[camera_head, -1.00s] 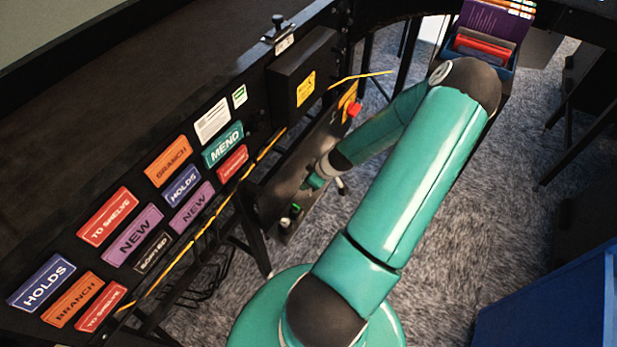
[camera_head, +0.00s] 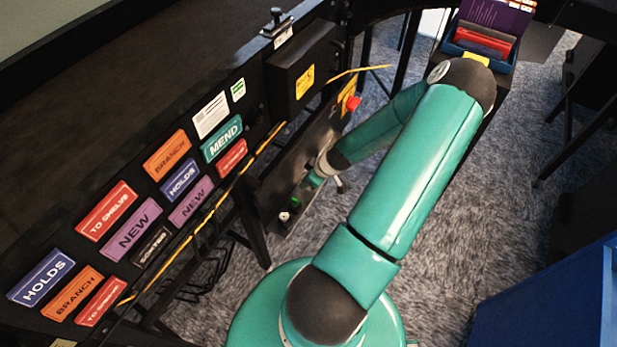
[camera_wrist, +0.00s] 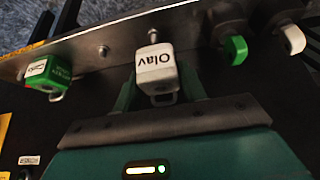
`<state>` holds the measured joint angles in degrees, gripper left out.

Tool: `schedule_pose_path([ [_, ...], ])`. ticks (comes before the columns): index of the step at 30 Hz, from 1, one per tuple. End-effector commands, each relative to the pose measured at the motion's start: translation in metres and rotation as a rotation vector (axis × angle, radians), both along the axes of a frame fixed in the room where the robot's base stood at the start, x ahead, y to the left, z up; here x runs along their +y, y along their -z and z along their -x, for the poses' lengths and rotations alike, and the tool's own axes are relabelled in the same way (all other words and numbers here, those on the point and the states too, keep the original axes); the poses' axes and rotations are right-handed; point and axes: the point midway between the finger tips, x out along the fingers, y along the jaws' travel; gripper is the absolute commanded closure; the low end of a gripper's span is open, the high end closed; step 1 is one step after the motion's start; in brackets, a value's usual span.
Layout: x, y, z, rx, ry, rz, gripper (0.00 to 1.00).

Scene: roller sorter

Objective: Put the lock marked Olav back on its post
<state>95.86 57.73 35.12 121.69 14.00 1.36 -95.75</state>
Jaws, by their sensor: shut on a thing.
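The white lock marked Olav (camera_wrist: 156,70) is between the fingertips of my gripper (camera_wrist: 160,92) in the wrist view, its name upside down. My gripper is shut on it. The lock is in front of the dark panel (camera_wrist: 80,105), just below a short metal post (camera_wrist: 152,38). I cannot tell whether the lock touches this post or is apart from it. In the head view my gripper (camera_head: 312,181) is at the lower panel (camera_head: 268,190), and the Olav lock cannot be made out there.
A green lock (camera_wrist: 48,78) with a white label hangs left of my gripper. Another green lock (camera_wrist: 235,48) and a white lock (camera_wrist: 290,40) are to the right. A bare metal post (camera_wrist: 103,50) stands at left.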

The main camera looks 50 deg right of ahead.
Motion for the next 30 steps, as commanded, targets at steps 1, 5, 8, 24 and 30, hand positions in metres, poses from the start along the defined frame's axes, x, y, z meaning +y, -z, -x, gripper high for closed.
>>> schedule_pose_path([
  [1, 0.000, 0.001, 0.000, 0.000, 0.000, 0.000, 0.84],
  [5, 0.000, 0.004, 0.000, 0.000, 0.001, 0.000, 0.84],
  [8, 0.000, 0.007, 0.000, 0.000, 0.000, 0.000, 0.84],
  [24, 0.000, 0.022, 0.000, 0.000, 0.000, 0.000, 0.84],
  [30, 0.000, 0.027, 0.000, 0.000, 0.000, 0.000, 0.84],
])
